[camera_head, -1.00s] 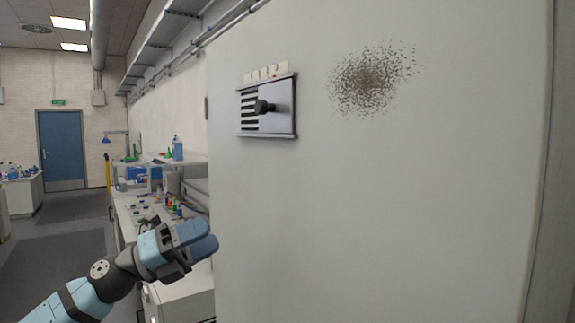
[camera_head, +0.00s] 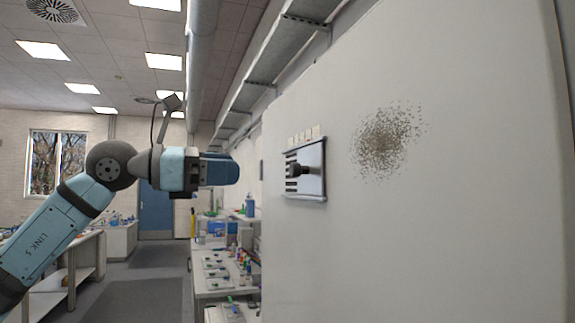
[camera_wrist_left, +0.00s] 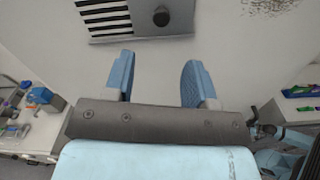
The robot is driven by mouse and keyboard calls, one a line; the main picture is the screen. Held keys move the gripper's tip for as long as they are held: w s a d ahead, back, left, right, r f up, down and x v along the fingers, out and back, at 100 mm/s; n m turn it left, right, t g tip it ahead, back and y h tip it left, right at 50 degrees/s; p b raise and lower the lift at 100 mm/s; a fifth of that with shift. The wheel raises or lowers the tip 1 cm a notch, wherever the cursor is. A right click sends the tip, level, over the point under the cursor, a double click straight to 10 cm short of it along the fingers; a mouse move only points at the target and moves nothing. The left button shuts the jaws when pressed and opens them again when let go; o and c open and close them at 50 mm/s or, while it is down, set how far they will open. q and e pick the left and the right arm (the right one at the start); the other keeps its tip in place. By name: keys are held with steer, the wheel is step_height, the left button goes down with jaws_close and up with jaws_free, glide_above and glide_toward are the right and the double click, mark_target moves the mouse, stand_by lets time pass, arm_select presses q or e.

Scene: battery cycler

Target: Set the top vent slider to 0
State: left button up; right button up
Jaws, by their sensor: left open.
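The vent slider (camera_head: 312,171) is a pale metal plate with a dark round knob (camera_head: 297,169), mounted on a large light-grey panel. Dark slots show to the left of the knob, and a row of small pale labels (camera_head: 304,136) sits along its top; their marks are too small to read. My left gripper (camera_head: 236,171) is left of the vent at about knob height, apart from it. In the left wrist view the gripper (camera_wrist_left: 158,80) is open and empty, with the knob (camera_wrist_left: 161,17) ahead between the lines of its two blue fingers. My right gripper is not seen.
The light-grey panel (camera_head: 440,235) fills the right side, with a dark speckled patch (camera_head: 385,142) right of the vent. A workbench with small items (camera_head: 215,270) stands below and behind my left gripper. Space in front of the panel looks clear.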

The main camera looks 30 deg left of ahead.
mark_target(291, 170)
arm_select(q)
steer(key=p+x, duration=0.3)
steer(key=x, duration=0.7)
steer(key=shift+r, duration=0.15)
steer(key=shift+w+d, duration=0.3)
steer(key=shift+d, duration=0.05)
jaws_close()
steer(key=w+a, duration=0.6)
steer(key=a, duration=0.1)
